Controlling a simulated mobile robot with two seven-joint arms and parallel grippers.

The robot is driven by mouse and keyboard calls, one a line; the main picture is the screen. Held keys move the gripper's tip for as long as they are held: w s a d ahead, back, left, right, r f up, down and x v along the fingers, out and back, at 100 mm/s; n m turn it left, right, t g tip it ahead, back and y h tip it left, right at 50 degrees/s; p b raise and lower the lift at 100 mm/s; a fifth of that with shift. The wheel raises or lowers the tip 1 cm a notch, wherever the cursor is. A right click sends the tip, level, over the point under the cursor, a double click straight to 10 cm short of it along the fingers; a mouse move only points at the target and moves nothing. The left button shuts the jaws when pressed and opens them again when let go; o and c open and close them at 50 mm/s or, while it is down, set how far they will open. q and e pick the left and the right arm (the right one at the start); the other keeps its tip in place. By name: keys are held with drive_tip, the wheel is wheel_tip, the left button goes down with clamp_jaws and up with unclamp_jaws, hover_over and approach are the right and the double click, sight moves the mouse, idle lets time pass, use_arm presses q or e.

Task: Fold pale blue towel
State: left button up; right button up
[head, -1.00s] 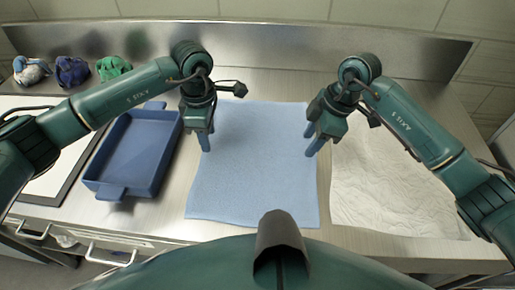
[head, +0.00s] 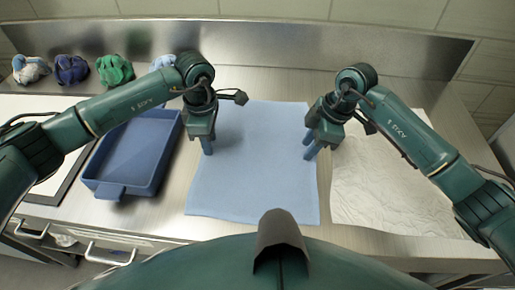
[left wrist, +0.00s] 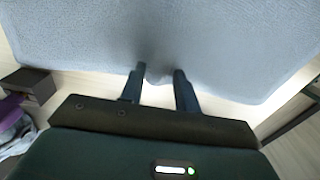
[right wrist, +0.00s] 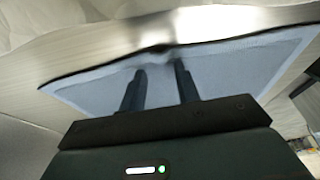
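The pale blue towel (head: 250,185) lies mostly flat and unfolded on the counter in front of me. My left gripper (head: 207,147) is at its left edge, and my right gripper (head: 310,150) is at its right edge. In the left wrist view, the towel (left wrist: 230,45) bunches up between the two fingertips (left wrist: 159,72). In the right wrist view, the towel (right wrist: 225,70) rises in a small ridge at the fingertips (right wrist: 160,70). Both grippers look shut on the towel's edges, with cloth between the fingers. The exact contact is partly hidden.
A blue tray (head: 133,155) stands left of the towel. A white crumpled cloth (head: 385,195) lies to the right. Small bundled bags, including a navy one (head: 71,69) and a green one (head: 115,69), line the back left. A metal backsplash (head: 270,45) closes the rear.

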use_arm(q)
drive_tip(key=shift+f, duration=0.1)
clamp_jaws()
use_arm(e)
drive_tip(key=shift+f, duration=0.1)
clamp_jaws()
idle(0.3)
